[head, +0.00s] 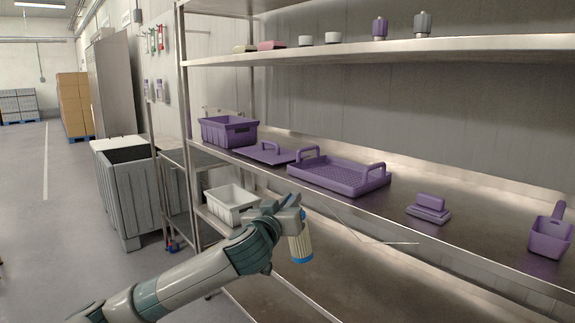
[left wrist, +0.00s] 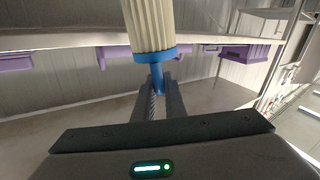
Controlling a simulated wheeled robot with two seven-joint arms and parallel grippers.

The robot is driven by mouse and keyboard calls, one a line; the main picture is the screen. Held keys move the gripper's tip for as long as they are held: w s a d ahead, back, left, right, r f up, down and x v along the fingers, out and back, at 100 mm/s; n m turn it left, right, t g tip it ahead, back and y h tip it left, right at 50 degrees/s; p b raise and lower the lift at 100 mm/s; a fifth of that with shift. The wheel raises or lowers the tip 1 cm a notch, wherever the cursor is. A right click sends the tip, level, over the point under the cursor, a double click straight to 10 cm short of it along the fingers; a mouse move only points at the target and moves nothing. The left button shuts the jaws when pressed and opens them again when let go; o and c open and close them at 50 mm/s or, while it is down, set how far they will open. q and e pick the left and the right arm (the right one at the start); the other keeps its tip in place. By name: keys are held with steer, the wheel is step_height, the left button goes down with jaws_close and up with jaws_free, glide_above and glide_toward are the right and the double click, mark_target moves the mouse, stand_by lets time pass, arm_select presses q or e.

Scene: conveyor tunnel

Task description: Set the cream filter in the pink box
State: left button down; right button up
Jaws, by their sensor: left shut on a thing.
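The cream filter (head: 300,246) is a ribbed cream cylinder with blue ends. My left gripper (head: 293,208) is shut on it, and it hangs nearly upright in front of the shelf unit. In the left wrist view the filter (left wrist: 151,25) stands out beyond the fingers, its blue stem between the fingertips (left wrist: 158,92). A low pink item (head: 271,45) lies on the top shelf; I cannot tell whether it is the pink box. No other pink container shows. My right gripper is not in view.
The middle shelf bears a purple crate (head: 228,131), a purple tray (head: 338,175), a purple block (head: 428,208) and a purple scoop (head: 551,238). A white bin (head: 231,204) stands lower, behind my left arm. The lower shelf (head: 370,285) has clear room.

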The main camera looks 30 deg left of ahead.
mark_target(296, 239)
arm_select(q)
steer(key=shift+m+h, duration=0.4)
steer(key=shift+h, duration=0.2)
steer(key=s+d+f, duration=0.1)
steer(key=f, duration=0.2)
steer(key=s+d+f, duration=0.1)
steer(key=s+f, duration=0.1)
steer(key=f, duration=0.1)
steer(key=s+d+f, duration=0.1)
steer(key=s+f, duration=0.1)
steer(key=f, duration=0.1)
steer(key=shift+s+f, duration=0.15)
steer(key=shift+f, duration=0.05)
steer(key=s+d+f+m+h, duration=0.1)
steer(key=s+d+f+h, duration=0.1)
steer(key=s+d+f, duration=0.85)
steer(key=d, duration=0.6)
steer(key=shift+s+m+h, duration=0.25)
steer(key=shift+m+h, duration=0.05)
